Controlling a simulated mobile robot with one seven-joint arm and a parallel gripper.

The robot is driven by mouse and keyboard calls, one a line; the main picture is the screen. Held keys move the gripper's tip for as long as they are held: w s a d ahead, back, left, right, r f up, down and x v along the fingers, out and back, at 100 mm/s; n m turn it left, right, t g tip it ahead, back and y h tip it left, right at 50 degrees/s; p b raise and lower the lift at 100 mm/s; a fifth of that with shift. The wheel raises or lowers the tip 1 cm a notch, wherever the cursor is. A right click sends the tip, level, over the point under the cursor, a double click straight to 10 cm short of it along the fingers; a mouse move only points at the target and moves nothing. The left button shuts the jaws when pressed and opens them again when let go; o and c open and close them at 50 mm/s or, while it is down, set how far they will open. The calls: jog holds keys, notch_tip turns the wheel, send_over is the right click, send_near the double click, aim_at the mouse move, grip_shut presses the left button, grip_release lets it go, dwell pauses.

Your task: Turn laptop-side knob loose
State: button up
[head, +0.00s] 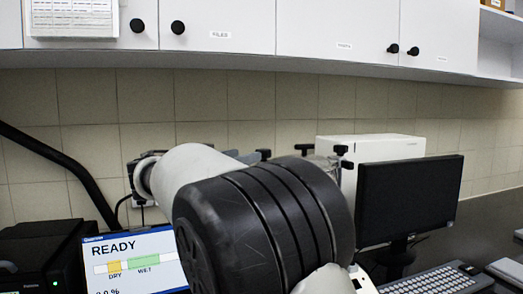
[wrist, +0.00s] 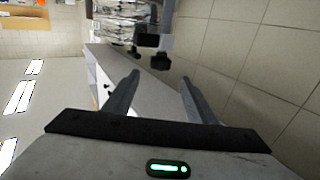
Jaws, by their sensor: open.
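In the wrist view my gripper (wrist: 160,77) is open, with its two grey fingers apart and nothing between them. A black knob (wrist: 160,62) shows just beyond the fingertips, in line with the gap and apart from both fingers. Another dark knob-like part (wrist: 148,40) is above it, by the shiny clear and metal sieve shaker (wrist: 118,12). In the head view black knobs show behind my arm, one in the middle (head: 304,148) and one at the right (head: 342,150). Which is the laptop-side one I cannot tell. My arm hides most of the shaker there.
A black monitor (head: 410,198) and a keyboard (head: 430,281) stand at the right, before a white box (head: 385,146). A screen reading READY (head: 134,262) and a black device (head: 40,255) are at the left. White cabinets (head: 330,28) hang above the tiled wall.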

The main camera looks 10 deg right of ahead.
aim_at(263, 152)
jog(key=p+x, duration=0.1)
jog(key=x, duration=0.9)
jog(key=shift+w+p, duration=0.1)
jog(key=shift+p, duration=0.3)
jog(key=c, duration=1)
jog(key=shift+f, duration=0.1)
jog(key=shift+c, duration=0.2)
